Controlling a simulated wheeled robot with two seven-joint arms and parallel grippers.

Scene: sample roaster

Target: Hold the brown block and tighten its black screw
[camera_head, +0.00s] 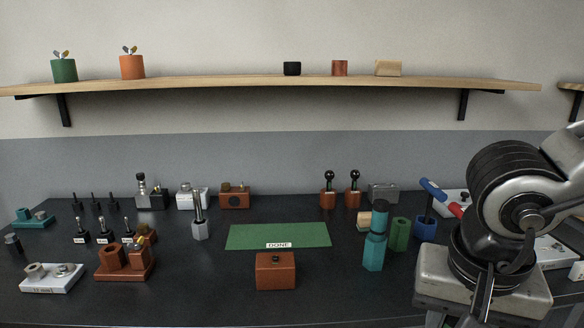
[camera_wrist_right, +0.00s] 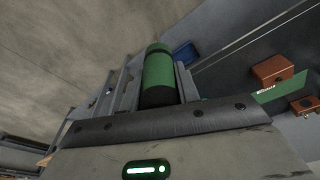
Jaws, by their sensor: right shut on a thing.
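The brown block (camera_head: 276,276) stands upright on the dark bench just in front of the green mat. Its small black screw (camera_head: 275,259) shows on its top face. What looks like the same block (camera_wrist_right: 272,69) shows at the right of the right wrist view. My right gripper (camera_wrist_right: 158,80) is shut on a green-handled tool (camera_wrist_right: 158,70) with a black end. In the head view my right arm is at the right, well away from the block, and the tool's tip cannot be made out. My left gripper is in neither view.
The green mat (camera_head: 300,236) with a DONE label lies bare behind the block. A teal bottle-like object (camera_head: 374,250) and a green holder (camera_head: 400,234) stand to its right. A brown two-part fixture (camera_head: 125,262) stands to its left. Another brown block (camera_head: 234,195) is farther back.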

